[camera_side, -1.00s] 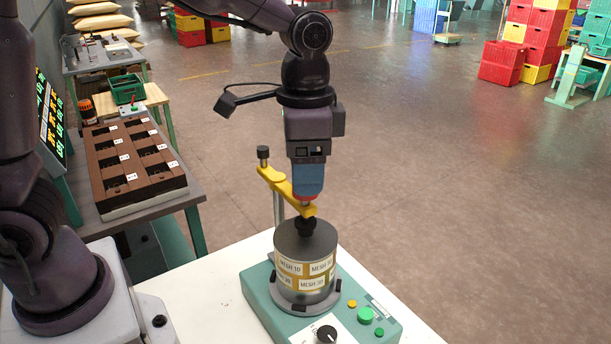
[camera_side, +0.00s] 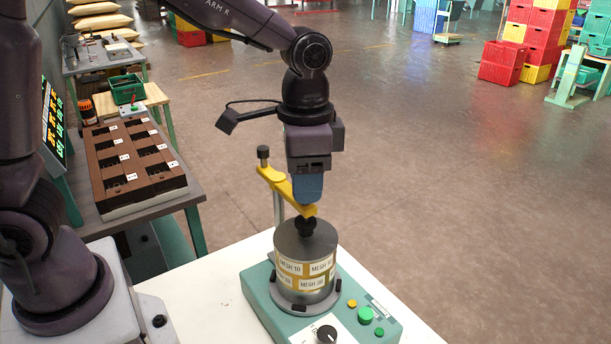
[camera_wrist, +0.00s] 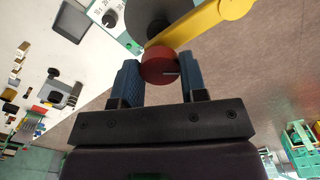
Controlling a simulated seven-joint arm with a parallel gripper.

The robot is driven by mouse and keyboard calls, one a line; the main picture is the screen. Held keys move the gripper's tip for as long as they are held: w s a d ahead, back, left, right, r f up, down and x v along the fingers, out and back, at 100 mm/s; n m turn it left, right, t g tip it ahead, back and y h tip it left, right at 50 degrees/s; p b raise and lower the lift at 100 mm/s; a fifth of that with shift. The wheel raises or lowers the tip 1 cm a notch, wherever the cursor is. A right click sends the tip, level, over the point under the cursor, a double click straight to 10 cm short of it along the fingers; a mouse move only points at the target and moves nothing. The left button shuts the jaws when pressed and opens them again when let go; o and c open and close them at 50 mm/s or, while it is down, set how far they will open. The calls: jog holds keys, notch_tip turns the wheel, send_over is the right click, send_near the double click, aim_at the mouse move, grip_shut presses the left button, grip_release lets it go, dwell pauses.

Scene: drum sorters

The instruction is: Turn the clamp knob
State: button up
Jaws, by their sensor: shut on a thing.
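The clamp knob (camera_wrist: 161,66) is a red disc with a dark line on its face, in the wrist view. It sits at the end of the yellow clamp arm (camera_wrist: 205,24), between my gripper's two blue fingers. My gripper (camera_wrist: 161,75) is shut on the knob. In the side view my gripper (camera_side: 307,198) points down over the end of the yellow clamp arm (camera_side: 277,181), and its fingers hide the knob. Below the arm stands a grey sieve drum (camera_side: 306,243) with yellow mesh labels, its black top fitting under the clamp arm.
The drum stands on a green shaker base (camera_side: 262,293) with a black dial (camera_side: 327,334) and several buttons, on a white table (camera_side: 222,293). A post (camera_side: 279,210) carries the clamp arm beside the drum. A brown compartment tray (camera_side: 133,165) lies at the left, clear of my gripper.

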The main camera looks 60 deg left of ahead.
jog(key=n, duration=0.3)
jog(key=shift+n, duration=0.4)
jog(key=n, duration=0.3)
jog(key=shift+n, duration=0.3)
jog(key=n, duration=0.3)
jog(key=shift+r+n, duration=0.1)
jog(key=shift+n, duration=0.2)
jog(key=n, duration=0.3)
jog(key=shift+n, duration=0.3)
jog(key=n, duration=1.1)
jog(key=o, duration=0.9)
